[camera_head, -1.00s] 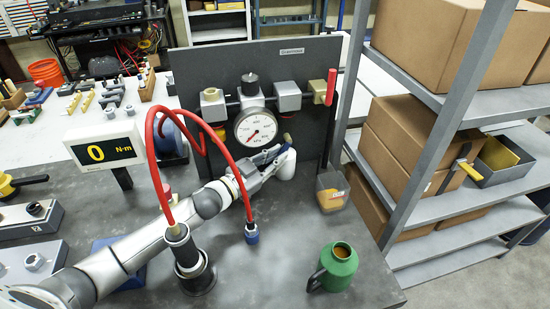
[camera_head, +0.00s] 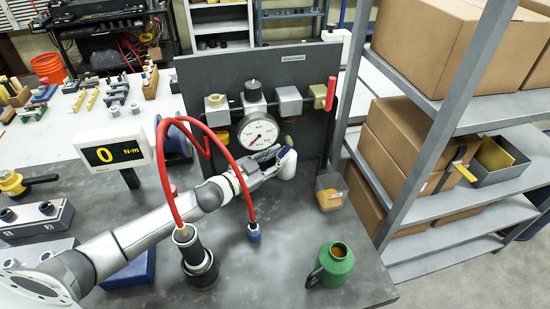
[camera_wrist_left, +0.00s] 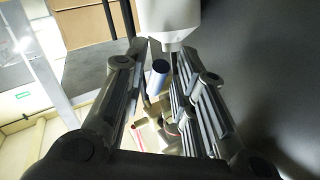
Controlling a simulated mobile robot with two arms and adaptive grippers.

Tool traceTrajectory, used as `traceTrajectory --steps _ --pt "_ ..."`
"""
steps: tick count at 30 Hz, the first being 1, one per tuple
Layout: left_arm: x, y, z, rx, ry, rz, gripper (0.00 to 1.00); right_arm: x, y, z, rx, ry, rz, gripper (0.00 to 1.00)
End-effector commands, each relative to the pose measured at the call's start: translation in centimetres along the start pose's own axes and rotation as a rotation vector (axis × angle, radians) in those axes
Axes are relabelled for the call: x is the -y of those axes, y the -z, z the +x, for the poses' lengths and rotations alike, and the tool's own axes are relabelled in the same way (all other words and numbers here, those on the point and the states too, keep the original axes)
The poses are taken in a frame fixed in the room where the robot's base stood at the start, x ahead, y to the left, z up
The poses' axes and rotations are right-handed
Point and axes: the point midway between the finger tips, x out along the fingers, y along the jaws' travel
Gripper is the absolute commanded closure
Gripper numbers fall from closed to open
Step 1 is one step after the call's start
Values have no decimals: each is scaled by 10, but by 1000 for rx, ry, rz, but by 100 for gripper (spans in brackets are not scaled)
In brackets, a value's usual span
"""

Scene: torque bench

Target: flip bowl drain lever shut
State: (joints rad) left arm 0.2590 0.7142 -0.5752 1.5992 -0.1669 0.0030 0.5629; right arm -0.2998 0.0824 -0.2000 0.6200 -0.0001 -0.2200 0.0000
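A white bowl (camera_head: 287,165) hangs under the right part of the air unit on the dark panel, right of the round pressure gauge (camera_head: 258,133). In the left wrist view the bowl (camera_wrist_left: 168,18) is at the top, tapering to a short outlet. A blue-ended cylinder (camera_wrist_left: 158,68), possibly the drain lever, shows just below the outlet, between my fingers. My left gripper (camera_head: 278,157) is beside the bowl. In the left wrist view its two fingers (camera_wrist_left: 155,82) are apart, and I see no firm grip on anything. My right gripper is not in view.
A red hose (camera_head: 232,160) loops over my left arm. A red-handled valve (camera_head: 331,94) sits at the panel's upper right. A clear bin (camera_head: 330,191) and a green can (camera_head: 332,265) stand on the bench. A torque display (camera_head: 111,149) is at left; a shelf rack (camera_head: 455,95) is at right.

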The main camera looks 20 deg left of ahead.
Motion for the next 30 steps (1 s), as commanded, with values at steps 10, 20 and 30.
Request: traceTrajectory --steps 10,20,30 --pt "0 0 0 0 0 -1 64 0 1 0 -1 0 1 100" --pt "-1 -1 -34 3 -1 0 64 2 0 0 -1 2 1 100" --pt "-1 -2 -88 3 -1 -1 64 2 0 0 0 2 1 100"
